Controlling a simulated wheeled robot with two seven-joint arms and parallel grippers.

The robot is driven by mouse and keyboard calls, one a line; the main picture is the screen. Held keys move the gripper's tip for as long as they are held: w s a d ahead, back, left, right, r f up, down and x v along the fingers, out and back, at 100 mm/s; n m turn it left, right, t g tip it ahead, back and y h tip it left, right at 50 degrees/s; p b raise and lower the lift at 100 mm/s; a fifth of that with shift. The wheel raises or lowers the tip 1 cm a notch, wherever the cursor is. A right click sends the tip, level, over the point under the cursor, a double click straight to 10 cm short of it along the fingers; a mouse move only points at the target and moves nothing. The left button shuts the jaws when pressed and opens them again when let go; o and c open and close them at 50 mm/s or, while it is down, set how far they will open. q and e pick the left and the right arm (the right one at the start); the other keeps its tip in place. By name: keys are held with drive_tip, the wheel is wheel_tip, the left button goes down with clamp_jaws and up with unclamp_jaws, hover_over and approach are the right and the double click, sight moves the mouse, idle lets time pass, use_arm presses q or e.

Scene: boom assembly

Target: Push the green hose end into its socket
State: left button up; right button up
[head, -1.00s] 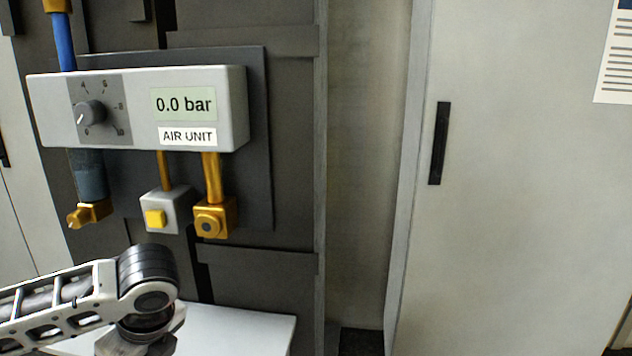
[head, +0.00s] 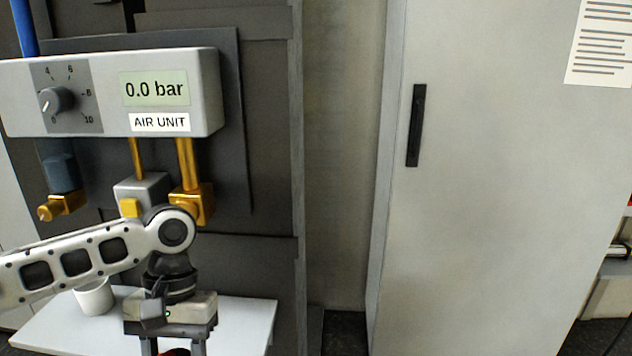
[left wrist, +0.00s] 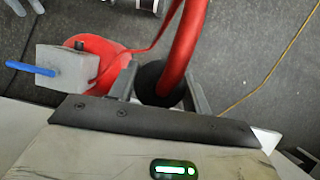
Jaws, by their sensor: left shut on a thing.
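My left gripper (head: 172,343) points down at the bottom of the head view. In the left wrist view its fingers (left wrist: 162,92) are closed around the black collar (left wrist: 160,84) of a thick red hose (left wrist: 188,40). A bit of red shows between the fingers in the head view. I see no green hose end. A brass block (head: 188,203) hangs under the air unit (head: 110,92), partly hidden behind my left arm; its round port is covered now. My right gripper is not in view.
A white shelf (head: 245,325) with a white cup (head: 95,298) lies below the unit. A grey block (head: 145,190) with a yellow button and a brass tap (head: 58,206) hang nearby. A grey cabinet (head: 500,180) stands right. The wrist view shows a red rounded object (left wrist: 108,55).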

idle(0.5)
use_arm(q)
drive_tip(key=d+r+m+t+y, duration=0.1)
drive_tip(key=d+r+m+y, duration=0.2)
drive_tip(key=d+r+m, duration=0.5)
drive_tip(key=s+d+r, duration=0.1)
drive_tip(key=d, duration=0.4)
drive_tip(key=shift+w, duration=0.1)
drive_tip(key=w+d+f+m+t+y, duration=0.1)
drive_tip(key=w+d+f+m, duration=0.2)
drive_tip(key=d+f+m, duration=0.1)
drive_tip(key=shift+w+f+m+t, duration=0.25)
drive_tip(key=shift+w+m+t, duration=0.05)
drive_tip(key=shift+a+r, duration=0.1)
drive_tip(key=s+a+r+n+g+h, duration=0.2)
drive_tip(key=s+a+r+n, duration=0.2)
drive_tip(key=a+r+n, duration=0.3)
wheel_tip(320, 180, up, 2)
drive_tip(key=shift+s+a+r+n, duration=0.1)
drive_tip(key=shift+s+a+n, duration=0.3)
drive_tip(key=shift+n, duration=0.1)
